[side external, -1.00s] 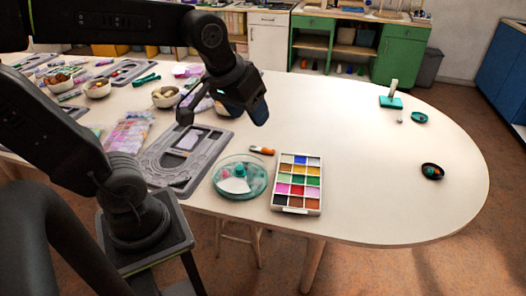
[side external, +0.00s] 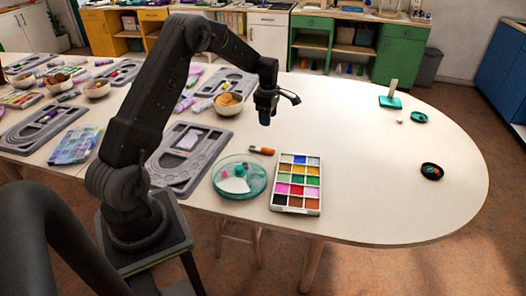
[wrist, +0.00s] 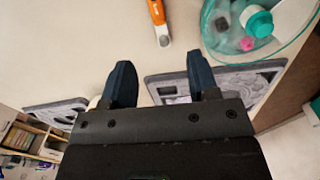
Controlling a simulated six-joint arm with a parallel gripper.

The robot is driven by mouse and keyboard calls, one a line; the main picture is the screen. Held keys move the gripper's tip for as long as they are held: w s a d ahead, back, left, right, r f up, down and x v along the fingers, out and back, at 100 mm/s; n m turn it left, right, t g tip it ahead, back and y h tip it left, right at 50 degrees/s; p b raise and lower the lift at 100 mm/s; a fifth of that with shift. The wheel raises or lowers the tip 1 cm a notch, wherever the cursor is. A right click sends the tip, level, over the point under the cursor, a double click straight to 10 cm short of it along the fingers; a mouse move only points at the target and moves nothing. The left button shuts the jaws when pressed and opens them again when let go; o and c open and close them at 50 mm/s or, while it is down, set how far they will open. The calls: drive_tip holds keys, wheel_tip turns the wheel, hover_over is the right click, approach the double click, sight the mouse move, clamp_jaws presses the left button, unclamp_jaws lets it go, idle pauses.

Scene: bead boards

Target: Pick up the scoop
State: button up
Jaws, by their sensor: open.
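My gripper (side external: 266,112) is open and empty, pointing down above the table behind the round dish. In the wrist view its two dark blue fingers (wrist: 160,66) are spread apart. A white flat, roughly triangular piece (side external: 235,185) lies in the round clear teal dish (side external: 259,188); it may be the scoop, but I cannot tell. It also shows at the upper right of the wrist view (wrist: 288,14). A small orange-handled tool with a grey end (side external: 261,150) lies on the table behind the dish, and at the top of the wrist view (wrist: 158,14).
A paint-like box of coloured compartments (side external: 297,209) stands right of the dish. Grey bead boards (side external: 180,187) and a bowl (side external: 228,104) are at left. A teal stand (side external: 390,102) and a dark round dish (side external: 432,171) are at right. The table between is mostly clear.

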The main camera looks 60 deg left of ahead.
hover_over(267, 149)
drive_tip(key=shift+n, duration=0.3)
wheel_tip(267, 149, down, 9)
drive_tip(key=shift+s+d, duration=0.1)
drive_tip(key=shift+s, duration=0.05)
drive_tip(key=shift+f, duration=3)
drive_tip(key=c, duration=1)
drive_tip(key=shift+o, duration=0.2)
drive_tip(key=shift+r, duration=0.15)
